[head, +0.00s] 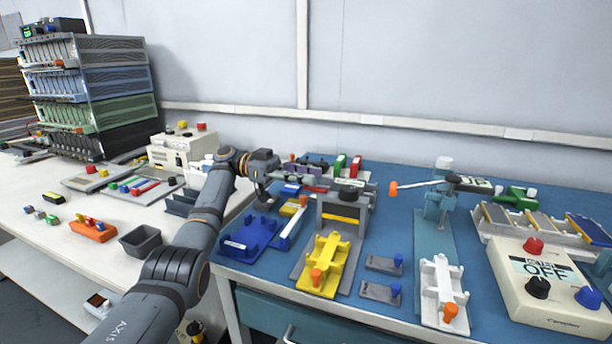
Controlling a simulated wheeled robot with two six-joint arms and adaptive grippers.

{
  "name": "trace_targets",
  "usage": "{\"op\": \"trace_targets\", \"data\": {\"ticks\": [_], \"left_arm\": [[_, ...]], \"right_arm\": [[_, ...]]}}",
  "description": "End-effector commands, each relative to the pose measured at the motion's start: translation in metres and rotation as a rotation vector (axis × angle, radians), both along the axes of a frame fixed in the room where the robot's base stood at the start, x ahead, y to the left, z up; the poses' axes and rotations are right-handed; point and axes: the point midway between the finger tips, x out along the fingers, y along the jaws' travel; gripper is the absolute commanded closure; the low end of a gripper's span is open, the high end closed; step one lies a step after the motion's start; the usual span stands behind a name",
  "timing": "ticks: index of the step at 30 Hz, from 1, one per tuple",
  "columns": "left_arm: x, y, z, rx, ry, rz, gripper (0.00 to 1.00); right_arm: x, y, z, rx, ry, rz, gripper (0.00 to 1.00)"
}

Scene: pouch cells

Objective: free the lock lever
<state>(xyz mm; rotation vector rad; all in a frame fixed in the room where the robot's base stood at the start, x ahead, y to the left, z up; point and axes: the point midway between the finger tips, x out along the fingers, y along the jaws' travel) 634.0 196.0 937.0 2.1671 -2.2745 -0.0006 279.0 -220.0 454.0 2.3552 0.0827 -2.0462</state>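My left gripper (284,178) is at the far end of my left arm, beside the grey press frame (332,212) at the back of the blue table. Its fingers are small and overlap the clutter there, so I cannot tell if they are open or touching anything. A yellow fixture (325,262) with an orange knob lies in front of this frame. A white fixture (441,285) with an orange knob lies before a teal press (437,208) with an orange-tipped lever (407,187). I cannot tell which part is the lock lever. My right gripper is not in view.
A blue tray (248,236) lies left of the yellow fixture. A control box (548,285) reading OFF stands at right. A grey bin (141,241) and stacked racks (90,85) are at left.

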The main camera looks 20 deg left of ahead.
Motion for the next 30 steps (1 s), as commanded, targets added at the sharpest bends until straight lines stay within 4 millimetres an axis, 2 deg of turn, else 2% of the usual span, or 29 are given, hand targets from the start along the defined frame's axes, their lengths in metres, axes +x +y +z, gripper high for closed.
{"op": "trace_targets", "data": {"ticks": [11,14,22,27,30], "left_arm": [[0.0,0.0,0.005,0.0,-0.002,-0.001,0.62],[0.0,0.0,0.022,0.0,-0.004,-0.001,0.62],[0.0,0.0,0.08,-0.001,-0.003,-0.001,0.62],[0.0,0.0,0.098,0.0,-0.001,-0.001,0.62],[0.0,0.0,0.1,0.0,0.001,-0.001,0.62]], "right_arm": [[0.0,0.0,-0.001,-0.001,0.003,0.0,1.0],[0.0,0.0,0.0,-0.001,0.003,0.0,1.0],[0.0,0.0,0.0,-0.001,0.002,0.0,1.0],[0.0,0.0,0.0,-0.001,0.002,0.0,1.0],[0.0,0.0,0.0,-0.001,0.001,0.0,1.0]]}}
